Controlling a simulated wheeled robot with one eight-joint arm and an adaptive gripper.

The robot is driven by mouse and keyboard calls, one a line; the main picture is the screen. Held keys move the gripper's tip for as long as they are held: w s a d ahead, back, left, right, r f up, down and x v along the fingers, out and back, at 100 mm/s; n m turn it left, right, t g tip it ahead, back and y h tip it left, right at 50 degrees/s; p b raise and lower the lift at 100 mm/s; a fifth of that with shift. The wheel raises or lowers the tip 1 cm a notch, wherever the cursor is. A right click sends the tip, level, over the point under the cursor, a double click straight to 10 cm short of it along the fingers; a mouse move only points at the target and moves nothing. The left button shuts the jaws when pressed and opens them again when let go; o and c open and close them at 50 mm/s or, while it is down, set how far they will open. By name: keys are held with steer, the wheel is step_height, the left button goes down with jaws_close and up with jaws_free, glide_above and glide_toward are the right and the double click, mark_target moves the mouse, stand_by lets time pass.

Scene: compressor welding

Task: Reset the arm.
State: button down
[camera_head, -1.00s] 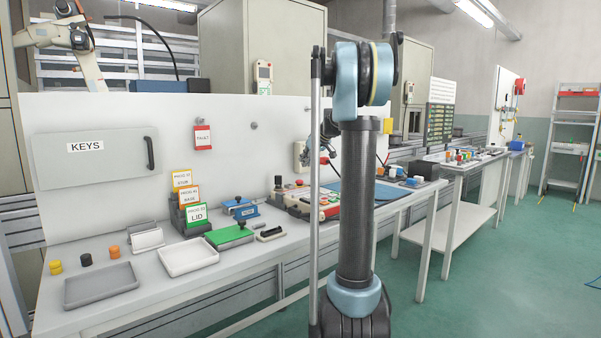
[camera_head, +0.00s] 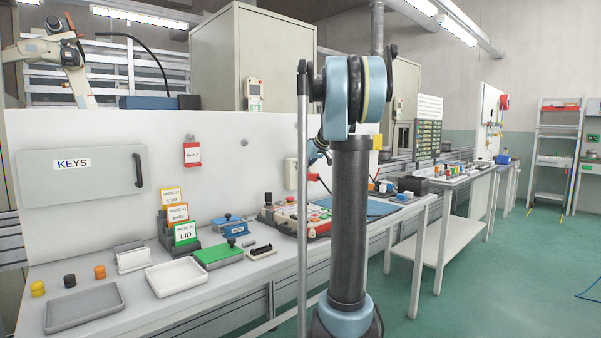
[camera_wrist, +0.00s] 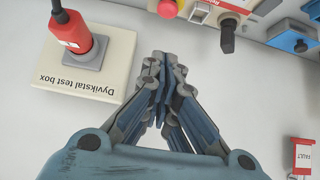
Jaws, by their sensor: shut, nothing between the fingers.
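My gripper (camera_wrist: 168,78) is shut and empty in the wrist view, its blue-grey fingers drawn together. It points toward the bench near a cream box (camera_wrist: 92,58) lettered "Dyvikstal test box", which has a red-bodied part on its grey mount. The fingers look apart from the box and from the control panel (camera_wrist: 210,12) at the top. In the head view my upright arm stands in the middle, in front of the bench, and the gripper is mostly hidden behind it.
The bench (camera_head: 190,318) holds a grey tray (camera_head: 85,308), a white tray (camera_head: 180,276), card holders, a green-topped block (camera_head: 217,254) and a control panel (camera_head: 290,215). A white back panel (camera_head: 100,130) rises behind. Green floor (camera_head: 480,290) is clear at right.

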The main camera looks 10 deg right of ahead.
steer(key=s+a+f+m+g, duration=0.1)
steer(key=s+f, duration=0.3)
steer(key=s, duration=0.5)
steer(key=s+a+f+m+g+h, duration=0.1)
steer(key=s+a+f, duration=0.2)
steer(key=s, duration=0.7)
steer(key=s+a+f+g+h, duration=0.1)
steer(key=s+f, duration=0.5)
steer(key=s, duration=0.3)
steer(key=shift+s+a+m, duration=0.25)
steer(key=shift+a+m, duration=0.15)
steer(key=s+d+f+m+g+h, duration=0.2)
steer(key=s+f+m, duration=0.1)
steer(key=s+f, duration=1.5)
steer(key=s, duration=0.4)
steer(key=shift+d+f+g+h, duration=0.2)
steer(key=shift+g+h, duration=0.1)
steer(key=shift+h, duration=0.1)
steer(key=shift+w+f, duration=0.2)
steer(key=shift+w, duration=0.3)
